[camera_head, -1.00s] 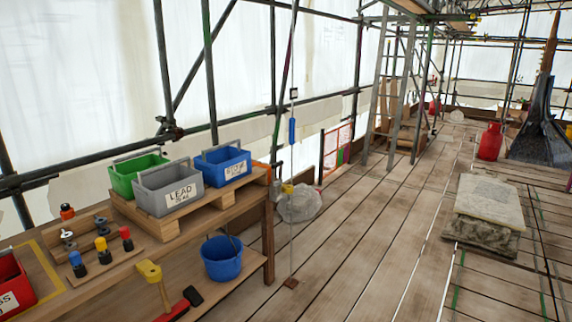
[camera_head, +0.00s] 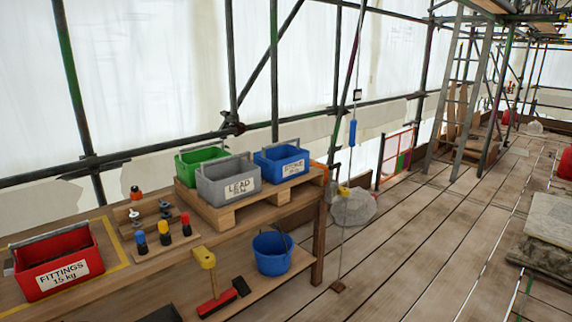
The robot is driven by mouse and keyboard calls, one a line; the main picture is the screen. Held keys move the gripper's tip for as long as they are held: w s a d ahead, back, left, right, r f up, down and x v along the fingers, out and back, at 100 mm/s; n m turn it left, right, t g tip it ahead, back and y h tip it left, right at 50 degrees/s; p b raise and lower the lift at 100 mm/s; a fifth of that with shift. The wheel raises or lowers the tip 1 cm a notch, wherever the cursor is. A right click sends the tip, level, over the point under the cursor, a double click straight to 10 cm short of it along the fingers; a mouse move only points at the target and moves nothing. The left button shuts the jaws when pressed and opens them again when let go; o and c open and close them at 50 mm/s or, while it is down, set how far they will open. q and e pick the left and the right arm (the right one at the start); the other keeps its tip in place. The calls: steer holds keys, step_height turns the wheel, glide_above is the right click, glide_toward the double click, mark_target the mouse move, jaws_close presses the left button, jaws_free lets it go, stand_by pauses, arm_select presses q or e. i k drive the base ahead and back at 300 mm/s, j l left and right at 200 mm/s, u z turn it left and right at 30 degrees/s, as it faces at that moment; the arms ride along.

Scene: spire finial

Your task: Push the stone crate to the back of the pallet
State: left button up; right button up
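The stone crate (camera_head: 283,163) is the blue one with a white label, whose text is partly legible. It stands on the wooden pallet (camera_head: 228,214) at the pallet's right side. A grey crate labelled LEAD (camera_head: 214,187) stands to its left near the front edge, and a green crate (camera_head: 187,171) stands behind the grey one. The pallet rests on the wooden bench. Neither of my grippers shows in this view.
A red FITTINGS crate (camera_head: 60,266) sits at the bench's left end. Several coloured plugs stand on a wooden block (camera_head: 170,246). Scaffold tubes run behind the bench.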

mark_target(280, 162)
steer(key=i+l, duration=0.25)
steer(key=i, duration=0.25)
steer(key=i+l+z, duration=0.1)
steer(key=i+l, duration=0.15)
steer(key=i, duration=0.2)
steer(key=i+l, duration=0.25)
steer(key=i, duration=0.25)
steer(key=i+l+z, duration=0.1)
steer(key=i, duration=0.4)
steer(key=l, duration=0.1)
